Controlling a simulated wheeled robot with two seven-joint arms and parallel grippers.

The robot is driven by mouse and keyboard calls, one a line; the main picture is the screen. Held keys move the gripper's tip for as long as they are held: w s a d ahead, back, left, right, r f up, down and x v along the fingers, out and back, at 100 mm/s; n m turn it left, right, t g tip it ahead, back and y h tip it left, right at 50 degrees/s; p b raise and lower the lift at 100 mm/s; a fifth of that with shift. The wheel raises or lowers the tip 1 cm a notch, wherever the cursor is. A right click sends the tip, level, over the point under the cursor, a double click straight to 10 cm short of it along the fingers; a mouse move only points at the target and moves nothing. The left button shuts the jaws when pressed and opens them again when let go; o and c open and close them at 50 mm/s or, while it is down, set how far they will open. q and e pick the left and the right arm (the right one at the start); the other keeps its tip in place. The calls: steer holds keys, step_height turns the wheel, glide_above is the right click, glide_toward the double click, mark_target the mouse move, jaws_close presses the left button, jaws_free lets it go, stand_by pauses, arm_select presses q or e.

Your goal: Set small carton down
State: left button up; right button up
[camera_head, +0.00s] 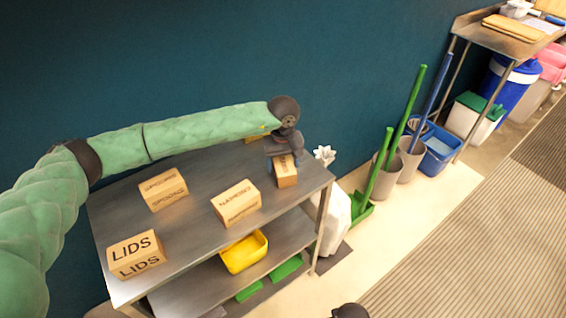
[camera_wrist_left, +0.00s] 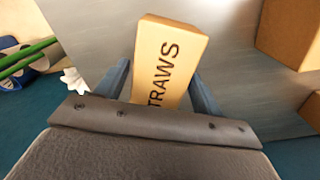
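The small carton (camera_head: 286,172), light brown, is at the right end of the steel table (camera_head: 190,222) in the head view. In the left wrist view the carton (camera_wrist_left: 165,60) shows the word STRAWS. My left gripper (camera_head: 284,156) reaches it from above, with one blue-grey finger on each side of it. The fingers sit close against its sides, and the left gripper (camera_wrist_left: 160,85) looks shut on it. The carton looks upright at table height; its underside is hidden, so I cannot tell whether it touches the top.
Three larger cartons stand on the table: LIDS (camera_head: 136,256), NAPKINS (camera_head: 236,203) and one behind (camera_head: 163,190). A yellow bin (camera_head: 244,252) is on the lower shelf. Right of the table are a white bag (camera_head: 334,212), a green dustpan (camera_head: 361,208) and buckets (camera_head: 438,152).

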mark_target(283, 162)
arm_select(q)
steer(key=shift+o, duration=0.5)
arm_select(e)
steer(key=shift+s+f, duration=0.1)
steer(key=shift+f, duration=0.05)
arm_select(q)
steer(key=shift+r, duration=0.1)
steer(key=shift+r, duration=0.4)
steer(key=shift+r+b, duration=0.5)
steer(key=shift+r, duration=0.45)
step_height(283, 162, up, 9)
steer(key=b, duration=0.3)
steer(key=shift+r, duration=0.2)
arm_select(e)
step_height(283, 162, up, 16)
steer(key=s, duration=0.2)
steer(key=shift+f, duration=0.15)
